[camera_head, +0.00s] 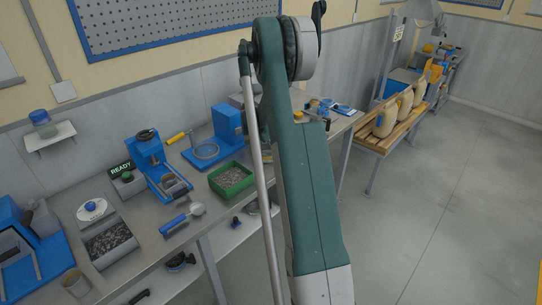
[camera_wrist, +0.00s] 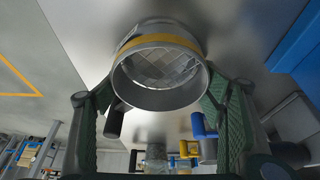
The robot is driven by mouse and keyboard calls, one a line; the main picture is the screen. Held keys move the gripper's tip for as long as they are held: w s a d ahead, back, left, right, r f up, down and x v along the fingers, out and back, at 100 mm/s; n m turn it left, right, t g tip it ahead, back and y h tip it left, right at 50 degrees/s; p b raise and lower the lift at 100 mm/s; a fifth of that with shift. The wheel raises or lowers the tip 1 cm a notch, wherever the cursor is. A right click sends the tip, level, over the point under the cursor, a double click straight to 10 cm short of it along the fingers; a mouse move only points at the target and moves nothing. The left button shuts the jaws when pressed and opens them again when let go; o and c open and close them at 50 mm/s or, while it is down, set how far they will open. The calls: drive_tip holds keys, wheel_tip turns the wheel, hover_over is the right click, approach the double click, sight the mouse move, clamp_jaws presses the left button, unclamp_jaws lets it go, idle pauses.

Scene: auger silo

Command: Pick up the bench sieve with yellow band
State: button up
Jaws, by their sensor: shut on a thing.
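The bench sieve with yellow band (camera_wrist: 158,42) is a round grey metal ring with a mesh inside and a yellow stripe around its wall. It fills the upper middle of the wrist view. My gripper (camera_wrist: 160,93) has a green-padded finger on each side of it and is shut on the sieve. A grey metal surface lies just beyond the sieve; I cannot tell if they touch. In the head view my arm hides the gripper and the sieve.
The bench holds a green tray of dark grains (camera_head: 231,178), a blue stand with a ring (camera_head: 226,125), a blue press (camera_head: 148,160), a blue-handled scoop (camera_head: 182,217) and a yellow-handled tool (camera_head: 178,137). Sacks (camera_head: 386,118) stand on a wooden bench at right. The floor at right is clear.

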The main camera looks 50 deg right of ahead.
wheel_tip(320, 180, up, 10)
idle(0.9)
drive_tip(key=shift+d+r+p, duration=0.1)
drive_tip(key=shift+p, duration=0.2)
